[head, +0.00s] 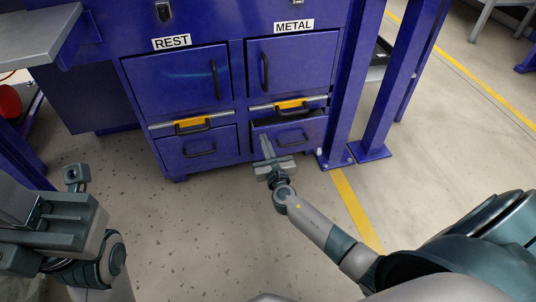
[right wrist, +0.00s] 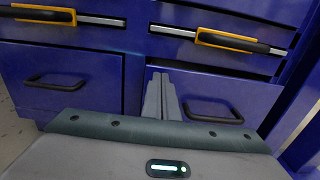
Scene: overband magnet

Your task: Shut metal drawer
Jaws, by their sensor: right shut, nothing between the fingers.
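The metal drawer (head: 312,129) is the blue lower drawer under the METAL label (head: 293,26). It stands partly open, with a dark gap along its top edge. Its black handle (head: 292,140) is on the front, and the drawer front (right wrist: 235,90) also shows in the right wrist view. My right gripper (head: 267,148) is shut and empty, its fingers in front of the drawer's left part, left of the handle. I cannot tell whether the fingertips touch the front. Part of my left gripper (head: 72,178) shows at the left; its finger state is unclear.
The REST drawer (head: 180,155) to the left looks shut. Cabinet doors (head: 290,65) with black handles stand above, with yellow-and-black handles (head: 291,105) on bars between. Blue posts (head: 350,90) rise close on the right. The floor in front is clear.

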